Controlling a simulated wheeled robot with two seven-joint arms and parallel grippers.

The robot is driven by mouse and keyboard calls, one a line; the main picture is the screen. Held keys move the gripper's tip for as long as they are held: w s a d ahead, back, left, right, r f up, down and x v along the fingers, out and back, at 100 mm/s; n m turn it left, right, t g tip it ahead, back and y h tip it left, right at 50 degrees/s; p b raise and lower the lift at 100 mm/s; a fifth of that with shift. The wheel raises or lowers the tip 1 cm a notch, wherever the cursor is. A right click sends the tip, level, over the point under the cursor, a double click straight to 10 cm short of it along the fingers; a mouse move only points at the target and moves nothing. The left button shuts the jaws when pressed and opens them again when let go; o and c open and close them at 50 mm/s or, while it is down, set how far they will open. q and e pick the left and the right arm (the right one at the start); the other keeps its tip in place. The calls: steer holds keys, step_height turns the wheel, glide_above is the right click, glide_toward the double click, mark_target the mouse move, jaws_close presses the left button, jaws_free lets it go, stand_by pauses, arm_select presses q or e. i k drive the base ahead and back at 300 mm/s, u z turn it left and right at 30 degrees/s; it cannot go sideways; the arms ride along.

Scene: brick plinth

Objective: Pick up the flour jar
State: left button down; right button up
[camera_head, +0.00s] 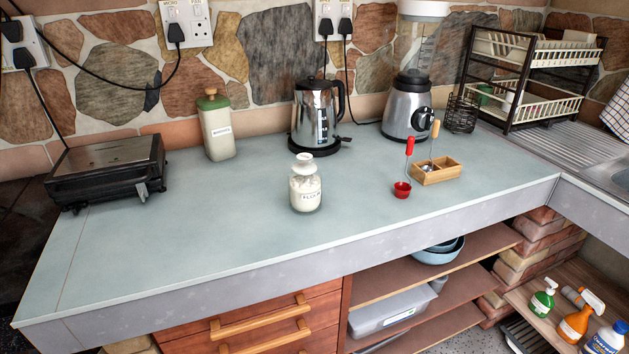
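Neither of my grippers shows in the head view.
A kettle (316,110), a green-lidded canister (216,128) and a blender (408,105) stand behind the jar. A black grill (108,170) is at left. The counter around the jar is clear.

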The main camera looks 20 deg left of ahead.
mark_target(305, 191)
steer(key=u, duration=0.35)
steer(key=k, duration=0.45)
steer(key=u, duration=1.25)
steer(key=i, duration=1)
steer(key=z, duration=0.5)
